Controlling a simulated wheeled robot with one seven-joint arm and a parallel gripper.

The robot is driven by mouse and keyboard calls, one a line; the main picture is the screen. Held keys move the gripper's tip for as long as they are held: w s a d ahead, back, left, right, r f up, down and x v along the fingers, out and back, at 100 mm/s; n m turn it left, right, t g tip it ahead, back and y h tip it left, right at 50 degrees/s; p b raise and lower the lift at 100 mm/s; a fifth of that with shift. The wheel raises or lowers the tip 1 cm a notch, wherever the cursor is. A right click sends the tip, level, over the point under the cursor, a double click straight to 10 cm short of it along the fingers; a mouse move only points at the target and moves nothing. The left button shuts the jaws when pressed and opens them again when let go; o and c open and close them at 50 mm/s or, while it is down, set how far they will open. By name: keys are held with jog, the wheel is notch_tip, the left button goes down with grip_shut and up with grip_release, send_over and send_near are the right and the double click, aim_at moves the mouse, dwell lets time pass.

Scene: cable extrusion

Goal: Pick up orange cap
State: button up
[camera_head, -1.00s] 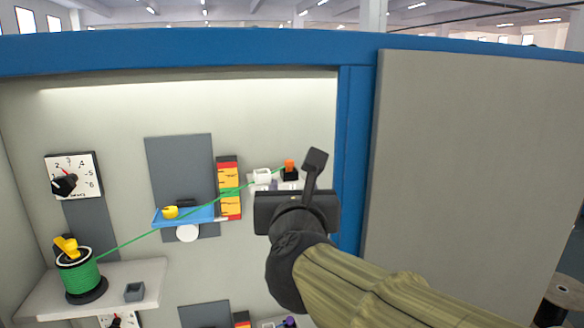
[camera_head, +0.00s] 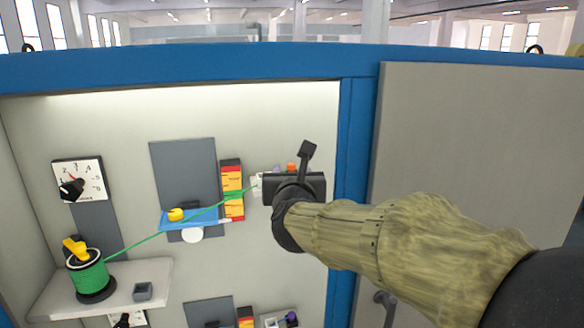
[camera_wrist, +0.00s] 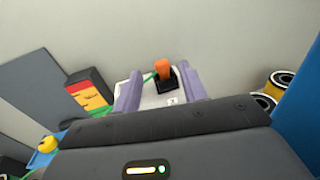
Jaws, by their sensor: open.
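The orange cap (camera_wrist: 163,68) stands upright on a small black base (camera_wrist: 165,83) on a white shelf in the wrist view. In the head view only a bit of the orange cap (camera_head: 291,167) shows above my gripper housing. My gripper (camera_wrist: 158,98) is open and empty, with its two pale purple fingers pointing toward the shelf. The cap lies beyond the fingertips and between them in the picture. In the head view my gripper (camera_head: 294,185) is in front of the shelf and hides most of it. The green cable (camera_head: 190,217) runs toward the cap's base.
A red, orange and yellow block (camera_wrist: 90,93) is left of my gripper. Black and yellow cylinders (camera_wrist: 278,82) and a blue frame post (camera_wrist: 302,100) are close on the right. A green spool (camera_head: 90,279) sits on a lower left shelf.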

aim_at(292, 167)
jog(key=shift+w+p, duration=0.45)
jog(key=shift+p, duration=0.1)
jog(key=w+p, duration=0.2)
jog(key=w, duration=0.2)
jog(key=shift+w+a+f+p, duration=0.15)
jog(key=shift+f+p, duration=0.1)
jog(key=shift+p, duration=0.15)
grip_shut()
